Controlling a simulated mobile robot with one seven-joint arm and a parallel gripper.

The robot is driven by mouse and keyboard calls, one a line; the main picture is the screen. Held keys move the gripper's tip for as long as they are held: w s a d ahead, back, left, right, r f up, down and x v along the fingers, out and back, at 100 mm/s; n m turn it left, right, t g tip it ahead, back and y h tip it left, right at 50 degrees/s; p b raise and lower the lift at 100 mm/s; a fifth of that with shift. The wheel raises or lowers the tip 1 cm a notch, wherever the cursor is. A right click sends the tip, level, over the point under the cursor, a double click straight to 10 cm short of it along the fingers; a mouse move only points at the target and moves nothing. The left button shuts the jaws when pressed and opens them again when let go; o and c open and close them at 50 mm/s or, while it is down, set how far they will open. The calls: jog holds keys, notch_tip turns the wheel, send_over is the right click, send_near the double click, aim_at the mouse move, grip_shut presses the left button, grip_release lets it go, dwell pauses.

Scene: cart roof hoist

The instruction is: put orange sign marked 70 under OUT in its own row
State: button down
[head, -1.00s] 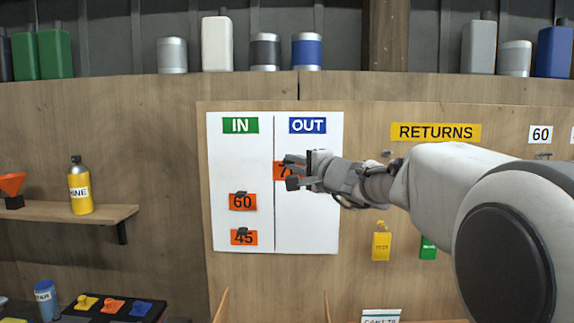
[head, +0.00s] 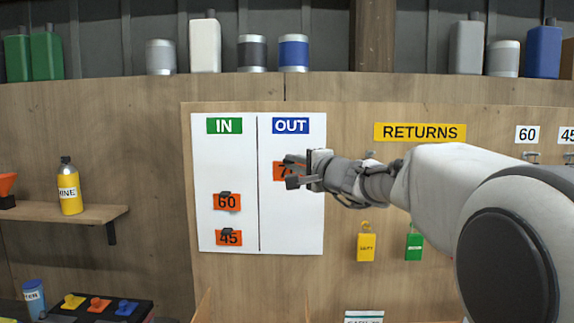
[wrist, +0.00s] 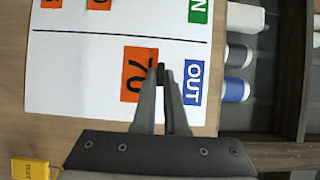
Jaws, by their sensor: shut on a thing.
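The orange sign marked 70 (head: 279,171) is in the OUT column of the white board (head: 292,225), below the blue OUT label (head: 290,125) and above the level of the 60 sign. My gripper (head: 290,172) is shut on it and covers part of its number. The wrist view shows the sign (wrist: 134,75) beside the fingertips (wrist: 160,75), wholly on the OUT side of the black line. I cannot tell whether it touches the board. The orange signs 60 (head: 227,203) and 45 (head: 229,238) hang under the green IN label (head: 225,125).
Right of the board are a yellow RETURNS label (head: 420,132), a yellow tag (head: 366,247) and a green tag (head: 414,247). Cans and bottles line the top ledge. A shelf (head: 80,217) with a yellow bottle (head: 70,188) is at left. The lower OUT column is bare.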

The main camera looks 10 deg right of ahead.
jog(key=shift+f, duration=0.1)
jog(key=shift+w, duration=0.4)
jog(key=w+d, duration=0.1)
jog(key=w, duration=0.5)
jog(key=shift+w+d+p, duration=0.25)
jog(key=shift+w+p, duration=0.15)
jog(key=shift+p, duration=0.05)
jog(key=shift+w+d+b, duration=0.15)
jog(key=shift+w+b, duration=0.15)
jog(key=shift+w, duration=0.3)
dwell(1.8)
jog(key=shift+c, duration=2)
grip_release()
jog(key=shift+s+a+b, duration=0.25)
jog(key=shift+s+b, duration=0.55)
jog(key=shift+s, duration=0.35)
jog(key=shift+s+a+b, duration=0.2)
jog(key=shift+s+b, duration=0.6)
jog(key=shift+s, duration=0.35)
jog(key=shift+s+a+b, duration=0.25)
jog(key=shift+s+b, duration=0.55)
jog(key=shift+s, duration=0.35)
